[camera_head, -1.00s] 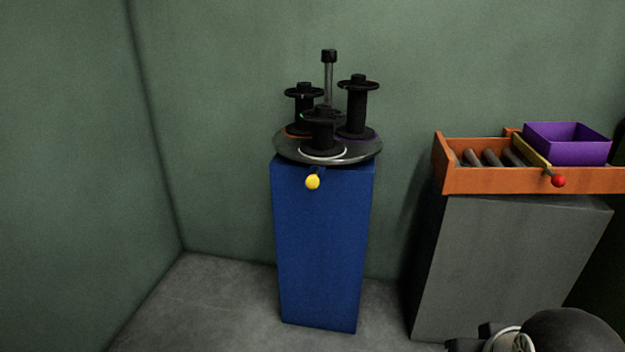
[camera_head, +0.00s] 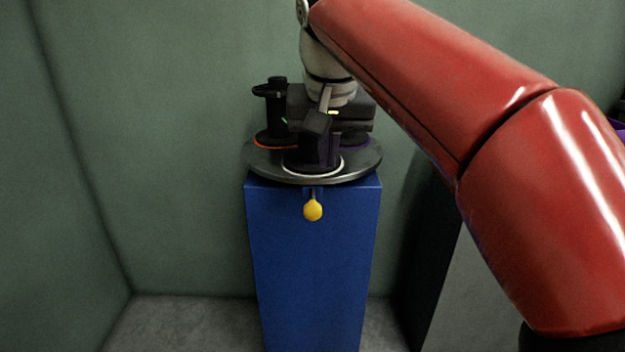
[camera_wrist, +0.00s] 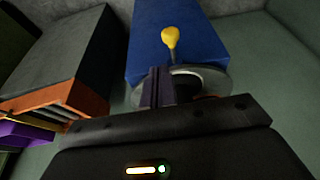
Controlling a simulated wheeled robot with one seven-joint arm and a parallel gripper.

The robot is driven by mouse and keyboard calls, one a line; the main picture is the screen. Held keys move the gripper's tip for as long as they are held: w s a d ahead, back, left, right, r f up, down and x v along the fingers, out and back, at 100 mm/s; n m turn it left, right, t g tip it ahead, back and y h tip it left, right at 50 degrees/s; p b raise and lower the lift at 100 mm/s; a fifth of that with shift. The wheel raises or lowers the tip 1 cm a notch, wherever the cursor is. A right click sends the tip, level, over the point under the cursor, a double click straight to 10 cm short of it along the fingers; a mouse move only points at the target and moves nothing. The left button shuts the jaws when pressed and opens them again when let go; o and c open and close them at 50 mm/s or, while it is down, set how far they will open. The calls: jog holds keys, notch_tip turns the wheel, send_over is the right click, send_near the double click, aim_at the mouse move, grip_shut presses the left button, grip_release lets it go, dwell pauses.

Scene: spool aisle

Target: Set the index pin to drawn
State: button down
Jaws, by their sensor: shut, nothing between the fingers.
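The index pin's yellow knob (camera_head: 313,210) sticks out from the front of the blue pedestal (camera_head: 312,260), just under the dark turntable (camera_head: 262,165). It also shows in the wrist view (camera_wrist: 170,37), on a short thin stem. My gripper (camera_head: 318,122) is over the front part of the turntable, above and behind the knob, and hides part of the spools. In the wrist view its fingers (camera_wrist: 158,84) are together and empty, pointing toward the pedestal front, apart from the knob. I cannot tell from these views how far the pin is out.
A black spool (camera_head: 275,115) stands on the turntable at the left, close beside my gripper. A grey cabinet with an orange tray (camera_wrist: 75,97) and a purple bin (camera_wrist: 22,133) is off to one side. The space in front of the knob looks free.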

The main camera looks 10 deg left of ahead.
aim_at(314, 213)
jog(key=shift+w+a+r, duration=0.1)
jog(key=shift+w+a, duration=0.25)
jog(key=shift+a, duration=0.3)
jog(key=shift+w+a+r, duration=0.1)
jog(key=shift+w+a, duration=0.2)
jog(key=shift+a, duration=0.3)
jog(key=b+x, duration=0.3)
jog(key=x, duration=0.7)
jog(key=s+b, duration=0.1)
jog(key=s, duration=0.1)
jog(key=s+d, duration=0.1)
jog(key=s, duration=0.1)
jog(key=shift+s+b, duration=0.1)
jog(key=shift+b, duration=0.25)
